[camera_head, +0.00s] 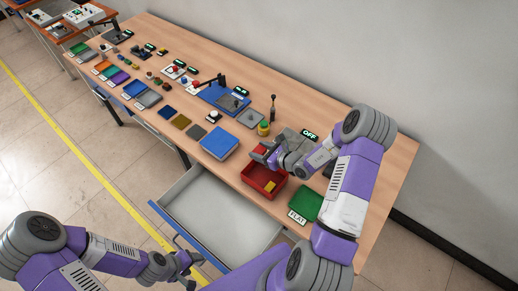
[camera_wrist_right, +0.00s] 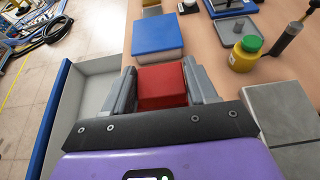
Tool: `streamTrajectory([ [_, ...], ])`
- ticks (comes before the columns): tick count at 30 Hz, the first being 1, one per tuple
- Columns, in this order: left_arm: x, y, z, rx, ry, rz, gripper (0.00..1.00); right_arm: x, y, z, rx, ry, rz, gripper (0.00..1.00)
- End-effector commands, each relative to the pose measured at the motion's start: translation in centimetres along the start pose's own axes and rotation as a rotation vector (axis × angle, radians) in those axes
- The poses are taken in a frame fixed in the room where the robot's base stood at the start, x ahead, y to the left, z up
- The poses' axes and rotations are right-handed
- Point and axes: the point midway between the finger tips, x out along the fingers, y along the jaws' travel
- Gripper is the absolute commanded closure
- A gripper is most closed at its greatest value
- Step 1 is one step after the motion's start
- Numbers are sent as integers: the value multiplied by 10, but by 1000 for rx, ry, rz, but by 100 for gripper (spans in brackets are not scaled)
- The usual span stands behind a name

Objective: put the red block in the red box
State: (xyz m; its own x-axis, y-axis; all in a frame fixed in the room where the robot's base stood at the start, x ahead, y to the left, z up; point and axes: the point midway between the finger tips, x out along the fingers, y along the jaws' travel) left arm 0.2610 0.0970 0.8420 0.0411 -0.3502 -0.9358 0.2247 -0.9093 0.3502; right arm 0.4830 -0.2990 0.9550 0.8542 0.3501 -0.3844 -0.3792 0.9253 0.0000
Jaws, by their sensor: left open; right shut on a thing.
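The red block (camera_wrist_right: 162,85) sits between the fingers of my right gripper (camera_wrist_right: 164,84) in the right wrist view. In the head view my right gripper (camera_head: 264,153) is shut on it above the back edge of the red box, with a bit of red (camera_head: 258,149) showing at the fingers. The red box (camera_head: 249,177) is an open tray near the table's front edge, with a small yellow piece (camera_head: 270,186) inside. I cannot make the box out in the wrist view. My left gripper (camera_head: 190,264) is open and empty, low in front of the drawer.
An open drawer (camera_head: 222,212) juts out from the table front. A blue box (camera_head: 219,142) stands left of the red box, and a green tray (camera_head: 306,205) labelled FLAT stands right. A yellow jar (camera_head: 263,129) and a grey plate (camera_wrist_right: 282,115) are close by.

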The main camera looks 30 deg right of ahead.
Motion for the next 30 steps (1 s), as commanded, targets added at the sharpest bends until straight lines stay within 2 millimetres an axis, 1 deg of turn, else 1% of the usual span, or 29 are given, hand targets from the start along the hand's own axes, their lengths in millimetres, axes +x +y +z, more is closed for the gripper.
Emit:
streamTrajectory([
  [8,14,-5,-1,0,0,0,39,8,1,-18,0,-1,2,73],
  [21,43,-16,-2,0,0,0,39,24,1,-56,-1,-2,4,73],
  [25,49,-18,-2,0,0,0,39,27,1,-62,-2,-2,3,73],
  [30,49,-18,-2,0,0,0,39,27,1,-63,-2,-2,3,73],
])
